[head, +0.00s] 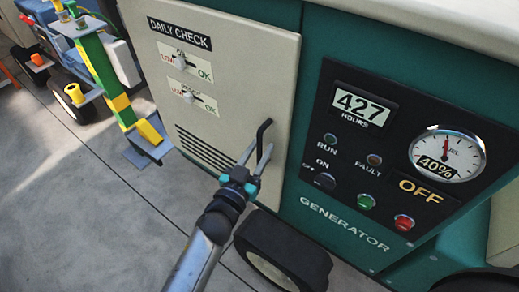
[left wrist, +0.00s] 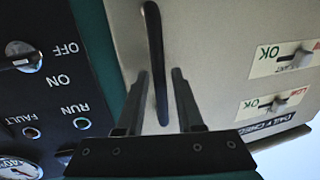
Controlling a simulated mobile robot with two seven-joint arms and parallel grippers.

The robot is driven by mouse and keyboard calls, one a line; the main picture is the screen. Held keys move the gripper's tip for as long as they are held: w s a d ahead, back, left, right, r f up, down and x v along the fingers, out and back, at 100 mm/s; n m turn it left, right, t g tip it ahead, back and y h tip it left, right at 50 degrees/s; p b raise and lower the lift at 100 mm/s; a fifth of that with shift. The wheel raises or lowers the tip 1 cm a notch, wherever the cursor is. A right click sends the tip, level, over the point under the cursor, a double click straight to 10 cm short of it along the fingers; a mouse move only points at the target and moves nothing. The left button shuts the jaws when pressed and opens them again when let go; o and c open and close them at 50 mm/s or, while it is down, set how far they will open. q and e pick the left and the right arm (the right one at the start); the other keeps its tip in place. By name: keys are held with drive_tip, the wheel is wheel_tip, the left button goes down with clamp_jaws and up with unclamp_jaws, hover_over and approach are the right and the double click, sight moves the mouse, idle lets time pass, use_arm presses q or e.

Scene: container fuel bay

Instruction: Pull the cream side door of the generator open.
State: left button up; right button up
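The cream side door (head: 225,100) of the green generator (head: 350,225) carries a "DAILY CHECK" label, two small gauges and vent slots. It looks shut. Its dark bar handle (head: 264,130) is near the door's right edge. My left gripper (head: 257,160) is at the handle's lower part, fingers pointing at the door. In the left wrist view the dark handle (left wrist: 153,40) runs down between the two fingers, with a gap visible beside it, so the gripper (left wrist: 161,80) is open around it. Whether a finger touches the handle I cannot tell. My right gripper is out of view.
The control panel (head: 400,150) right of the door shows 427 hours, a 40% fuel gauge and OFF. A black wheel (head: 285,250) is below the door. A green and yellow post (head: 110,80) stands at the left. Concrete floor (head: 60,200) is clear in front.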

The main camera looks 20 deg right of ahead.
use_arm(q)
clamp_jaws()
idle(1.1)
